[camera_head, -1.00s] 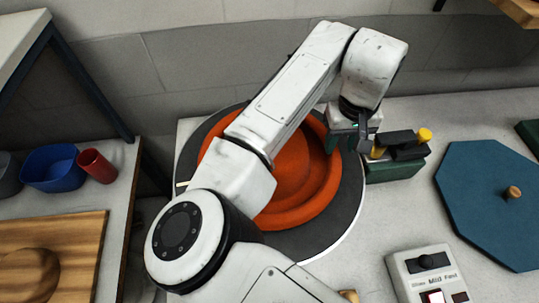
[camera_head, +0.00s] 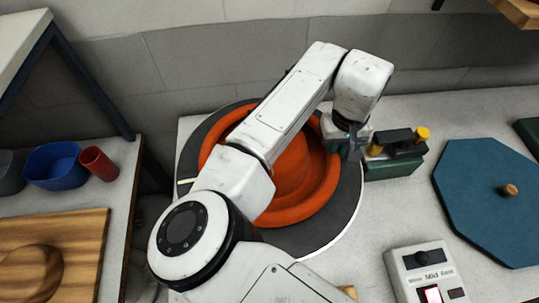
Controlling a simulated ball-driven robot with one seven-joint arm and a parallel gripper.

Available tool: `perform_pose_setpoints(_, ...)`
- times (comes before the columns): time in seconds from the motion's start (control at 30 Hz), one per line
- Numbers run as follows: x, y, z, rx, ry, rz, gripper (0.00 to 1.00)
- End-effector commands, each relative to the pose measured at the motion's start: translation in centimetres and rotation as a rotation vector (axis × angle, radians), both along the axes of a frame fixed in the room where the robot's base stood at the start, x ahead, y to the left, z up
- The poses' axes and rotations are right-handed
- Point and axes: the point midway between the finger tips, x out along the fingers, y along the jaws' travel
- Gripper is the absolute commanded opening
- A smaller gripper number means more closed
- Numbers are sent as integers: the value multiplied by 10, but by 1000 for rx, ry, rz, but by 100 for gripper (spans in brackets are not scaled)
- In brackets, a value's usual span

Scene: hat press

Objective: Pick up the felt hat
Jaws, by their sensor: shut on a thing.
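The orange-red felt hat (camera_head: 297,180) sits on a round dark plate (camera_head: 343,205) on the light counter. Its brim is wide and its raised crown is partly hidden behind my arm. My gripper (camera_head: 350,148) is at the hat's right edge, pointing down. Its fingers are dark and small in this view. They are closed at the brim's rim, though the exact contact is partly hidden by the wrist.
A green block with a black top and yellow knobs (camera_head: 396,150) stands just right of my gripper. A blue octagonal board (camera_head: 480,205) and a control box (camera_head: 425,270) lie farther right. A blue bin (camera_head: 52,167), a red cup (camera_head: 97,163) and a wooden block (camera_head: 75,250) are on the left table.

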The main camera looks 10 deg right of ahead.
Motion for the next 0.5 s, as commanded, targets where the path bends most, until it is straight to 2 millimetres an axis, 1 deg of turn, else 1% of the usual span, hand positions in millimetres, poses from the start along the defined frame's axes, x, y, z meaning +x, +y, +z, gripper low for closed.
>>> perform_pose_setpoints(0.4, 0, 0, 1, 0, 0, 0, 0)
perform_pose_setpoints(0.5, 1, 0, 5, 0, -2, 0, 0)
